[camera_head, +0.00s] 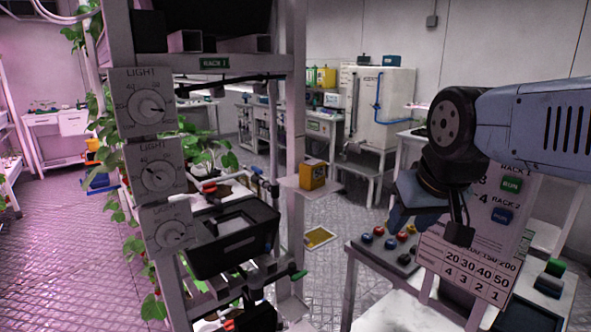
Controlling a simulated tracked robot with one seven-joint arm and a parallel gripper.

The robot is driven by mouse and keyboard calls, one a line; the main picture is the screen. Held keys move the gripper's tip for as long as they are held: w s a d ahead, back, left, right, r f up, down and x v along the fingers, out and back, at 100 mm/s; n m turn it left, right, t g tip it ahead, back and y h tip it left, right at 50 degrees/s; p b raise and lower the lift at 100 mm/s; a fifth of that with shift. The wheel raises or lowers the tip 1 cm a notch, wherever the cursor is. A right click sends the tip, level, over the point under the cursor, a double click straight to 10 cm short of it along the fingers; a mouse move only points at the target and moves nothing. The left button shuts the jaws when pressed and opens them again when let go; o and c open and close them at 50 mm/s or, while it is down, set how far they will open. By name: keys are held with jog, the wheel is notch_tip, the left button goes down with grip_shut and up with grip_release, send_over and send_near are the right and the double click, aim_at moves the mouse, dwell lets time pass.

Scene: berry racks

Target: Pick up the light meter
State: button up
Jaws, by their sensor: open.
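A small yellow box with a dark mark on its front (312,174), which looks to be the light meter, stands upright on a small pale shelf (298,189) that juts from the right post of the rack. My gripper (428,222) hangs at the right of the view, to the right of the yellow box and clearly apart from it. Its fingers are spread and point downward, with nothing seen between them. The far side of the box is hidden.
A rack post (294,120) stands just left of the shelf. Three light dials (150,107) line the left post. A black bin (233,240) sits in the rack. A button panel (384,248) and a number card (466,266) are below my gripper. Open floor lies behind.

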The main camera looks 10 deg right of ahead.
jog(key=shift+w+d, duration=0.25)
jog(key=shift+w, duration=0.1)
jog(key=shift+o, duration=1.5)
jog(key=shift+w+f, duration=0.1)
jog(key=shift+o, duration=1.4)
jog(key=shift+w+a+f+m+g+h, duration=0.3)
jog(key=shift+a+f+m+g+h, duration=0.15)
jog(key=shift+g+h, duration=0.2)
jog(key=w+m+g+h, duration=0.1)
jog(key=w+f+m+h, duration=0.1)
jog(key=h, duration=0.1)
jog(key=w+m+g+h, duration=0.1)
jog(key=shift+w+a+f+g, duration=0.15)
jog(key=shift+w+a+g, duration=0.1)
jog(key=shift+g, duration=0.1)
jog(key=m+t+h, duration=0.6)
jog(key=t+h, duration=0.3)
jog(key=t, duration=0.1)
send_near(313, 161)
jog(key=shift+y, duration=0.25)
jog(key=x, duration=1)
jog(key=shift+f, duration=0.3)
